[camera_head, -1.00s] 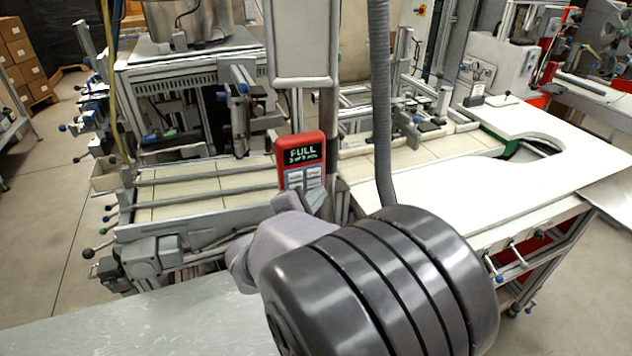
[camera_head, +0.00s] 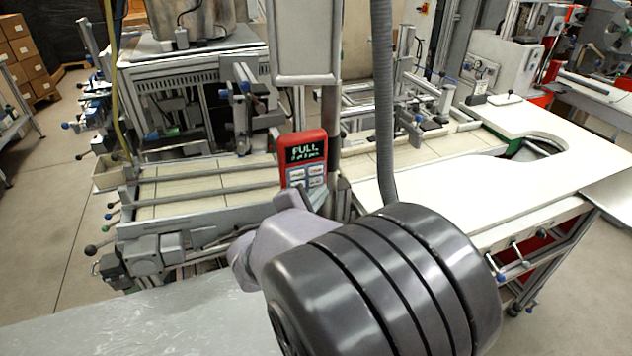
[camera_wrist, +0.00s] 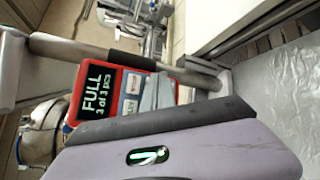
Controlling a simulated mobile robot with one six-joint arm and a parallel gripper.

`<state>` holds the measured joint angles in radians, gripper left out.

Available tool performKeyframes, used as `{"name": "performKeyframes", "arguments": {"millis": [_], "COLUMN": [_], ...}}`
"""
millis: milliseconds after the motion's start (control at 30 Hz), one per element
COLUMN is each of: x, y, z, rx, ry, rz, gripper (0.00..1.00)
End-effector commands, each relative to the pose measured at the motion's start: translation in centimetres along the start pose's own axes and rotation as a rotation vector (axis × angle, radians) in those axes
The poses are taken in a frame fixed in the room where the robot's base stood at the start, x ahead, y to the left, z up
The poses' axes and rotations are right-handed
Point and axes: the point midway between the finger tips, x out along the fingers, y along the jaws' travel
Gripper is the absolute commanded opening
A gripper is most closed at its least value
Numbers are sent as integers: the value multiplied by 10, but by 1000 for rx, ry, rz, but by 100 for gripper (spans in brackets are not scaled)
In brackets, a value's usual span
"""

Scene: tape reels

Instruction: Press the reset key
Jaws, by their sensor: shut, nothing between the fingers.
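The red counter box (camera_head: 303,161) is fixed to a post in the head view. Its dark display reads FULL, and pale keys (camera_head: 297,175) sit below it. In the wrist view the red box (camera_wrist: 166,77) appears turned on its side, with a display (camera_wrist: 98,92) reading FULL, 3 of 3 pcs. A red-marked key (camera_wrist: 132,83) and a green-marked key (camera_wrist: 129,107) show there; their labels are too small to read. My gripper (camera_head: 306,194) is shut and empty at the lower end of the keypad, hiding part of it. Its fingertips (camera_wrist: 157,92) appear beside these keys; I cannot tell whether they touch.
A grey corrugated hose (camera_head: 383,110) hangs just right of the post. A white tabletop (camera_head: 470,195) spreads to the right. A tiled conveyor bed with rails (camera_head: 200,185) lies to the left. A grey sheet-covered surface (camera_head: 150,320) is in front.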

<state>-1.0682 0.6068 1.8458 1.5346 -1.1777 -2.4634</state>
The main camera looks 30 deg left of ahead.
Motion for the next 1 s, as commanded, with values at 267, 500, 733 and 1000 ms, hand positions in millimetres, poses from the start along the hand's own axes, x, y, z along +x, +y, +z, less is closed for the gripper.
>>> {"name": "performKeyframes", "arguments": {"millis": [267, 500, 733, 1000], "x": [0, 0, 1, 5], "y": [0, 0, 2, 6], "z": [0, 0, 0, -3], "rx": [0, 0, 0, 0], "ry": [0, 0, 0, 0], "rz": [0, 0, 0, -1], "gripper": [0, 0, 0, 0]}}
